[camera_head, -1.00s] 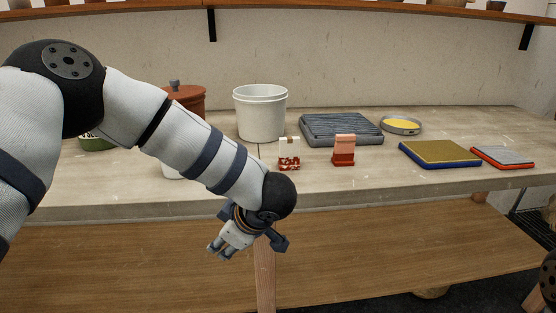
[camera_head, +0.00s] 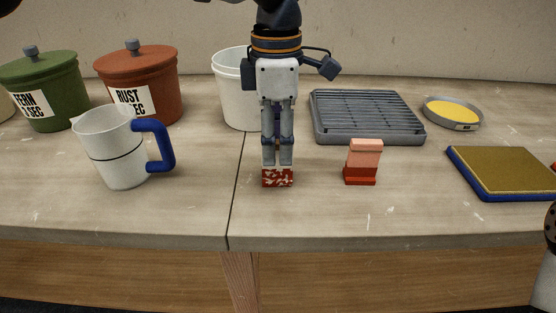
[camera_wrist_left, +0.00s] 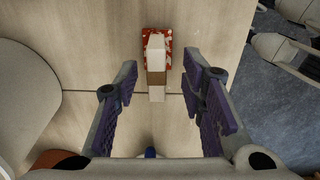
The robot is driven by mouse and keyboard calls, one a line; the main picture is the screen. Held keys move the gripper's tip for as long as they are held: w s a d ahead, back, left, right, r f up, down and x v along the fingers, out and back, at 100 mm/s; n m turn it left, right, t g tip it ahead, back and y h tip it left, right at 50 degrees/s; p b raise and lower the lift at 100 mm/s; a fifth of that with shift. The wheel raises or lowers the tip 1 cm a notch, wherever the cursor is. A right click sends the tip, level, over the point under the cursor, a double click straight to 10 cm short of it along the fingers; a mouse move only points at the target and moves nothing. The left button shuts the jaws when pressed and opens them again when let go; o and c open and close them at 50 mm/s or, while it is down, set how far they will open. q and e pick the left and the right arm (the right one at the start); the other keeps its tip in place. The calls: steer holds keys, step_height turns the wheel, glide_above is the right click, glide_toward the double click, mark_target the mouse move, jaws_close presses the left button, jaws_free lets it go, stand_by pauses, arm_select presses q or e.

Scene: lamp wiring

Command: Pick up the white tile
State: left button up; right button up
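The white tile (camera_wrist_left: 155,52), with a brown band across it, stands in a red-and-white speckled holder (camera_wrist_left: 169,42) in the left wrist view. In the head view only the holder (camera_head: 278,178) shows clearly, and my left gripper hides the tile. My left gripper (camera_head: 278,160) points down over the holder. In the left wrist view its fingers (camera_wrist_left: 160,66) are wide apart, with the tile in the space between them and clear of both.
A pink tile in a red holder (camera_head: 362,163) stands just to the right. A white pitcher (camera_head: 112,150) stands to the left, and a white bucket (camera_head: 232,92) and a grey ribbed tray (camera_head: 365,117) stand behind. The front strip of the table is clear.

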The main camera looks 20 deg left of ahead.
mark_target(277, 176)
arm_select(q)
step_height(277, 176, down, 5)
steer(key=shift+w+f, duration=0.1)
jaws_close()
